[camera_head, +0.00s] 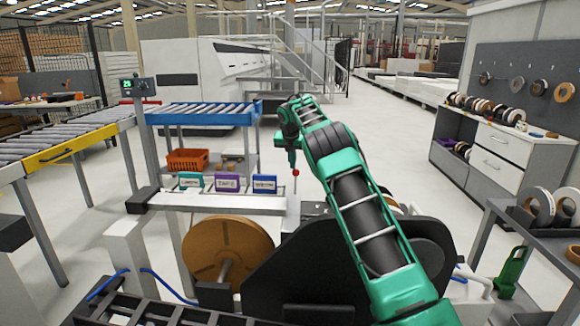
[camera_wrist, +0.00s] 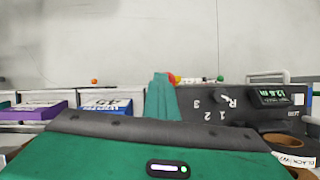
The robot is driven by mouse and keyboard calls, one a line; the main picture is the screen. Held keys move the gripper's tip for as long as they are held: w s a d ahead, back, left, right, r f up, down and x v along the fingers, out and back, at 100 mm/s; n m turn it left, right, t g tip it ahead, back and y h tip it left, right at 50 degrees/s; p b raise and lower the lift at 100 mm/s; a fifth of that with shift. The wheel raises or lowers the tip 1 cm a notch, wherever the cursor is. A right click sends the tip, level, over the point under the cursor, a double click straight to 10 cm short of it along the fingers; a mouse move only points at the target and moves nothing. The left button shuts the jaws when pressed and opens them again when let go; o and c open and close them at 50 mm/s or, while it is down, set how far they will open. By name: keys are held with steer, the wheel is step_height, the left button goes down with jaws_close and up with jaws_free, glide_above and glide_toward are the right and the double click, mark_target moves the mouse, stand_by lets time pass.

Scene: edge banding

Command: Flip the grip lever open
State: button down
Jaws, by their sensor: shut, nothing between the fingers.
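A small red ball knob (camera_head: 295,173) on a thin upright stem stands at the edge-banding machine, just below my gripper (camera_head: 292,164) in the head view. My gripper is shut and empty, pointing down; whether it touches the knob I cannot tell. In the wrist view my green fingers (camera_wrist: 163,98) show shut, with red and yellow round knobs (camera_wrist: 174,79) partly hidden behind them. An orange ball (camera_wrist: 94,81) and a green ball (camera_wrist: 220,78) show farther off to either side. Which of these belongs to the grip lever is not clear.
A dark control panel (camera_wrist: 222,106) with numbers and a lit display (camera_wrist: 273,97) lies right of my fingers. Teal, purple and blue labelled blocks (camera_head: 227,183) stand on the rail to the left. A large brown roll (camera_head: 228,248) is in front. My arm hides part of the machine.

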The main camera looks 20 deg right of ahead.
steer(key=shift+d+f, duration=0.2)
steer(key=shift+d, duration=0.6)
steer(key=shift+a+r, duration=0.15)
steer(key=a+v, duration=0.1)
steer(key=v, duration=1)
steer(key=shift+w, duration=0.2)
